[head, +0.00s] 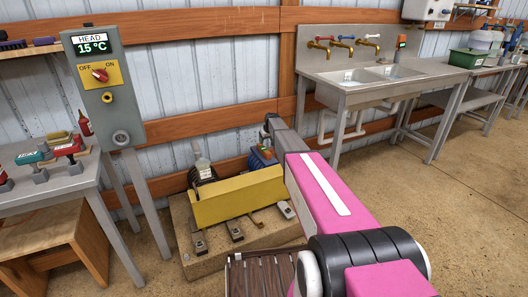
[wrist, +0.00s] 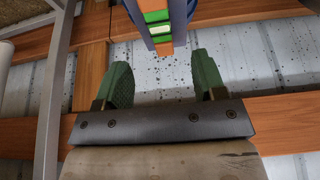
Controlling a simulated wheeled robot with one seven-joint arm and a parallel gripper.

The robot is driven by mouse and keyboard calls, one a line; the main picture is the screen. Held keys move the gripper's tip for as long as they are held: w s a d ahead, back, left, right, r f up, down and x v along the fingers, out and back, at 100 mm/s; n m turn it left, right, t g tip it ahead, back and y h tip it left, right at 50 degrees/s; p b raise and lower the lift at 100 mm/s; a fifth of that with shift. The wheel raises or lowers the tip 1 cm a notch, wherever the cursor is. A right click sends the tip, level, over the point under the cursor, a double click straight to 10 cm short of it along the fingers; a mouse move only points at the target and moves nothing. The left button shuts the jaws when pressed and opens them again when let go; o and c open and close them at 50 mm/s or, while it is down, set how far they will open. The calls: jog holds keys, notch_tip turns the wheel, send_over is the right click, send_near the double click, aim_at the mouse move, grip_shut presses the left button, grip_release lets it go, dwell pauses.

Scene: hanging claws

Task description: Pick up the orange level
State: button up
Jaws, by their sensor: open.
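In the wrist view, a narrow orange bar with bright green windows (wrist: 157,28), which looks like the orange level, shows at the top centre, cut off by the frame edge. Blue surfaces flank it. My gripper (wrist: 160,64) is open and empty, with its green fingers spread apart. The bar's visible end lies just above the gap between the fingertips in the picture; I cannot tell the depth between them. In the head view, my pink arm reaches toward the wall, and a small blue and orange object (head: 262,156) shows beside its far end. My fingers are not clear there.
A yellow box-like piece (head: 238,198) stands on a low platform (head: 212,262) below my arm, with a bottle behind it. A grey control post (head: 105,88) and a bench stand left. A metal sink (head: 345,84) stands right. Open floor lies at the right.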

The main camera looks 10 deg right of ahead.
aim_at(264, 149)
jog(key=x, duration=0.5)
jog(key=shift+w+a+f, duration=0.1)
jog(key=shift+w+f, duration=0.1)
jog(key=shift+f, duration=0.05)
jog(key=shift+x, duration=2.55)
jog(key=shift+w+r, duration=0.1)
jog(key=c, duration=1.1)
